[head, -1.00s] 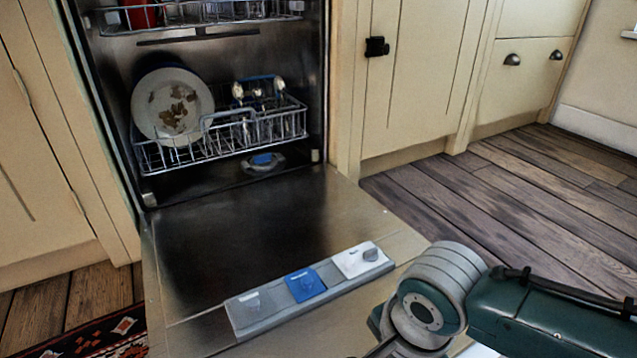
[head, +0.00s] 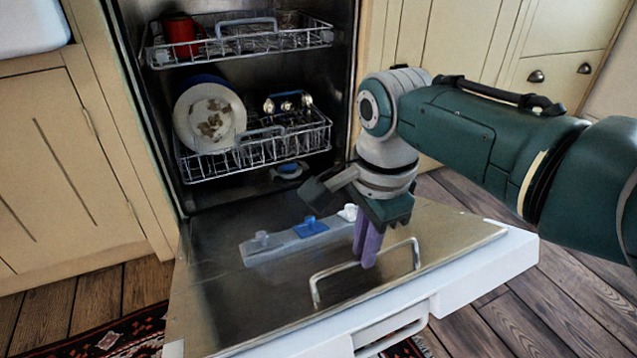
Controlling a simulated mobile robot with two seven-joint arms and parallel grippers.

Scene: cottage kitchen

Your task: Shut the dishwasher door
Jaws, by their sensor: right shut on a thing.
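The dishwasher door (head: 215,290) is open, its metal inner face showing and its white outer edge facing me. I cannot tell its exact angle. A metal bar handle (head: 338,272) shows at the door's free-edge side. My right gripper (head: 367,248) points down at it, with its purple fingers shut on the bar. The grip itself is partly hidden by the fingers. The dishwasher's dark interior (head: 345,60) is open behind the door. My left gripper is not in view.
The lower rack (head: 215,168) holds a soiled plate (head: 209,118) and cutlery; the upper rack (head: 160,57) holds a red mug (head: 179,34). A detergent dispenser (head: 265,253) lies on the door's inner face. A patterned rug (head: 130,338) lies at lower left. Cupboards flank the dishwasher.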

